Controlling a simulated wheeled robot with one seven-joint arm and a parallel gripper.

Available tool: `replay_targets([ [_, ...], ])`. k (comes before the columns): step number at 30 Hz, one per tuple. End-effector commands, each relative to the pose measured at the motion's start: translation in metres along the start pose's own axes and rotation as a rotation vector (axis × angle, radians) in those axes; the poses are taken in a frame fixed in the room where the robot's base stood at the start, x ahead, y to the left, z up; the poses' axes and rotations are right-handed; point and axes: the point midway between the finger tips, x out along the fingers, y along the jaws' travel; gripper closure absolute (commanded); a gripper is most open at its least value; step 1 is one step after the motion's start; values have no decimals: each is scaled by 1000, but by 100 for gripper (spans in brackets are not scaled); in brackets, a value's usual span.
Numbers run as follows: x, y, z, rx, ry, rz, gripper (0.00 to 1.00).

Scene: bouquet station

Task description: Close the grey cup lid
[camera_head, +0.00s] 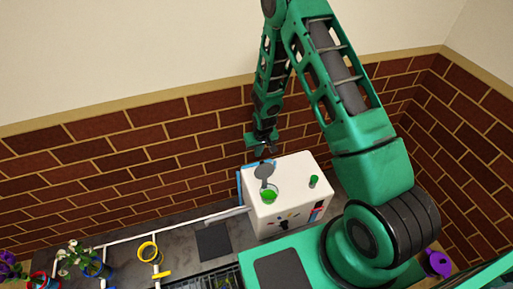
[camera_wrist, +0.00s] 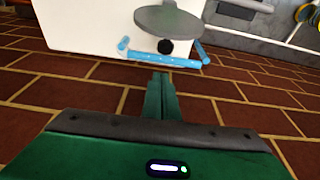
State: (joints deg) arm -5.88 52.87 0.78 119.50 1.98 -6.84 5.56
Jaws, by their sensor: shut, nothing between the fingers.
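The grey cup lid (camera_head: 264,171) stands raised behind a green cup (camera_head: 269,196) on top of a white box-shaped machine (camera_head: 292,208). In the wrist view the lid (camera_wrist: 170,20) is a grey disc at the top centre, above a black round part and a light blue bar. My gripper (camera_head: 263,152) is at the back side of the machine, close behind the lid. Its green fingers (camera_wrist: 160,82) are together and empty, pointing toward the machine. I cannot tell whether they touch anything, but a gap shows between fingertips and lid in the wrist view.
A small green knob (camera_head: 313,181) sits on the machine top, right of the cup. A brick wall (camera_head: 150,140) stands behind. A yellow ring holder (camera_head: 148,251) and potted flowers (camera_head: 78,256) are on the counter at left. A purple object (camera_head: 438,263) is at right.

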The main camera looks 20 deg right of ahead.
Motion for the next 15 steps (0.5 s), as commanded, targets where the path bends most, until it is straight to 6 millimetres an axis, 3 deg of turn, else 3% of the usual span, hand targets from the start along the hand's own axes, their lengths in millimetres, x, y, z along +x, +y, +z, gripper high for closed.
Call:
replay_targets([
  [7, -10, 0, 25, -1, 0, 0, 100],
  [15, -12, 0, 29, -1, 2, 0, 100],
])
